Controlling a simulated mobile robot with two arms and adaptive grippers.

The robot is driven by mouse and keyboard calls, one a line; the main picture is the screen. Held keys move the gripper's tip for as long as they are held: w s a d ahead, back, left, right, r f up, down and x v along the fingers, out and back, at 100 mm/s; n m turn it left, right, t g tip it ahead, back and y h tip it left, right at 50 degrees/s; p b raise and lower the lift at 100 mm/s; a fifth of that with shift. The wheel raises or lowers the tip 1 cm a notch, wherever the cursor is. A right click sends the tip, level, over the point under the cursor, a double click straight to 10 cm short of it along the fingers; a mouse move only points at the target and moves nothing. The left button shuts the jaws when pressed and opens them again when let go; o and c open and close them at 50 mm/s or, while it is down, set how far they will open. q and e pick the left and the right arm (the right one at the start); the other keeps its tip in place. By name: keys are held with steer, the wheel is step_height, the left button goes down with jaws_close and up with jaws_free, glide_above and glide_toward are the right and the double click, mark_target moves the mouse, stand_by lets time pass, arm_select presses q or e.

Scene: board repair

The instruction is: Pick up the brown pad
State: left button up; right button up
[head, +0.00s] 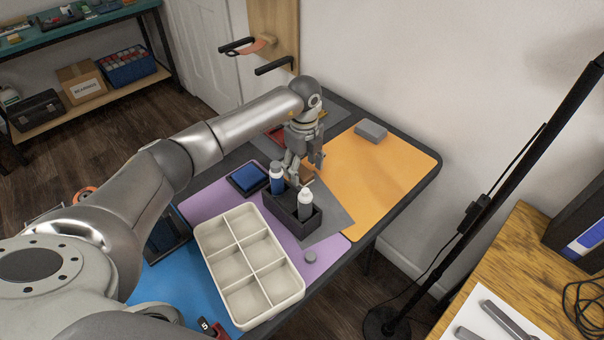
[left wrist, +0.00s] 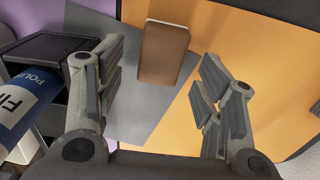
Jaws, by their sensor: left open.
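The brown pad (left wrist: 164,54) shows in the left wrist view as a rounded brown block with a pale edge, lying across the border of a grey area and the orange mat. In the head view a small brown part of it (head: 306,174) shows beneath my left gripper (head: 305,170), which hides the rest. My left gripper (left wrist: 160,62) is open and empty. Its fingers stand on either side of the pad in the left wrist view, apart from it. My right gripper is not in view.
A dark holder (head: 291,213) with a blue bottle (head: 277,180) and a white bottle (head: 305,205) stands close beside my left gripper. A cream divided tray (head: 301,288) lies nearer. A grey block (head: 371,131) rests on the orange mat (head: 385,175), which is otherwise mostly clear.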

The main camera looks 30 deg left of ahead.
mark_target(303, 172)
arm_select(q)
steer(key=shift+f, duration=1.3)
steer(key=c, duration=1)
steer(key=shift+o, duration=0.2)
step_height(303, 172, up, 10)
steer(key=shift+b, duration=0.3)
steer(key=o, duration=0.4)
steer(key=c, duration=0.4)
